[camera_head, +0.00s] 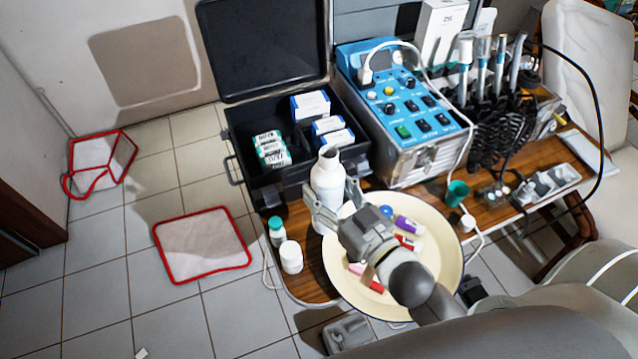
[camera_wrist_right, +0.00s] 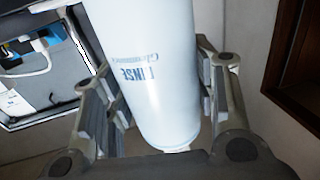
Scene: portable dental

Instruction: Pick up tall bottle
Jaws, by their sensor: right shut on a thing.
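The tall white bottle (camera_head: 327,180) stands upright or nearly so at the left edge of the wooden table, in front of the open black case. My right gripper (camera_head: 331,206) has its fingers on both sides of the bottle's lower part and is shut on it. In the right wrist view the bottle (camera_wrist_right: 152,70), with blue "RINSE" lettering, sits between the two fingers of the gripper (camera_wrist_right: 160,105). I cannot tell whether its base touches the table.
A round cream tray (camera_head: 447,240) with small coloured tubes lies under my right wrist. A small green-capped bottle (camera_head: 276,231) and a white jar (camera_head: 291,257) stand close by. The black case (camera_head: 243,125) and the blue control unit (camera_head: 407,105) stand behind.

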